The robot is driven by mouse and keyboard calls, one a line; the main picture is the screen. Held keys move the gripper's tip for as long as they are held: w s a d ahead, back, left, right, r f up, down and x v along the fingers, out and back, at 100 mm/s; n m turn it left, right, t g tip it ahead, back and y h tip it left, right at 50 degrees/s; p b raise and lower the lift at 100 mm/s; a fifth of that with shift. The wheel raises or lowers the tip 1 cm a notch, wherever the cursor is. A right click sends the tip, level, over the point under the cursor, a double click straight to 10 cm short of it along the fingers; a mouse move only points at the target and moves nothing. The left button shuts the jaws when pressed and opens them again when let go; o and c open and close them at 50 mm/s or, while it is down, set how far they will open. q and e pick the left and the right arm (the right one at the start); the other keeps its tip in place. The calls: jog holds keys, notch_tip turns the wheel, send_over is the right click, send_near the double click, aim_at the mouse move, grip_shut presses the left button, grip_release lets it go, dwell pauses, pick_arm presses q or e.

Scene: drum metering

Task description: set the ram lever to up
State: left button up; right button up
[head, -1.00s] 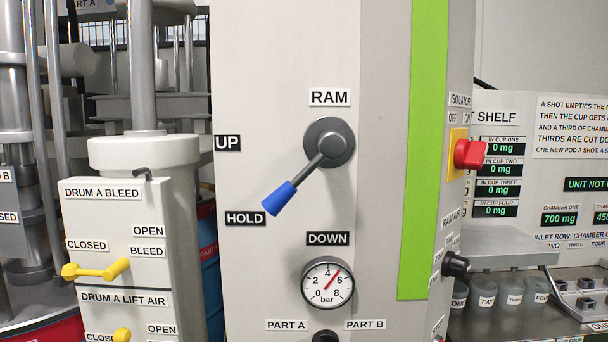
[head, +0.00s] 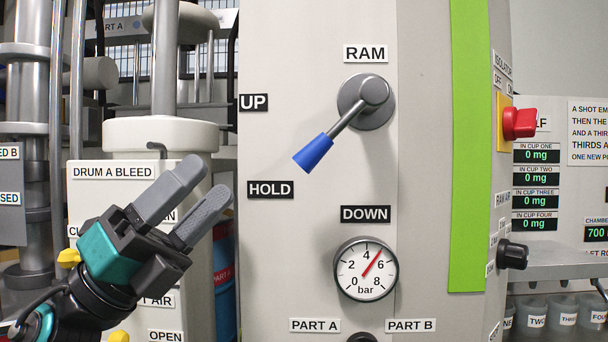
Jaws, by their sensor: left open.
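The ram lever (head: 341,125) is on the pale cabinet under the RAM label (head: 365,53). Its round grey hub (head: 368,98) carries a grey arm with a blue grip (head: 313,153) that slants down and left, toward the HOLD label (head: 270,189). The UP label (head: 254,102) is above left and the DOWN label (head: 365,214) below. My left gripper (head: 215,190) is open and empty, left of and lower than the blue grip, apart from it, with its fingers pointing up and right. My right gripper is not in view.
A pressure gauge (head: 366,268) sits below the lever. A red isolator switch (head: 519,123) and a black knob (head: 512,254) stick out on the right side. The DRUM A panel (head: 115,195) with yellow handles stands behind my left gripper. The cabinet face around the lever is clear.

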aim_at(299, 151)
pick_arm(q)
jog(key=s+r+m+g+y+b, duration=0.1)
jog(key=s+r+m+g+y, duration=0.3)
jog(key=m+y, duration=0.7)
jog(key=w+d+m+h, duration=0.1)
jog(key=w+d, duration=0.1)
jog(key=d, duration=0.2)
jog(key=w+d+m+h, duration=0.1)
jog(key=w+d, duration=0.1)
jog(key=d, duration=0.2)
jog(key=w+d+h, duration=0.1)
jog(key=w+d, duration=0.1)
jog(key=d, duration=0.2)
jog(key=shift+w+d+r+m+p, duration=0.1)
jog(key=shift+w+r+m+p, duration=0.1)
jog(key=shift+r+m+p, duration=0.15)
jog(key=shift+c, duration=0.2)
grip_shut()
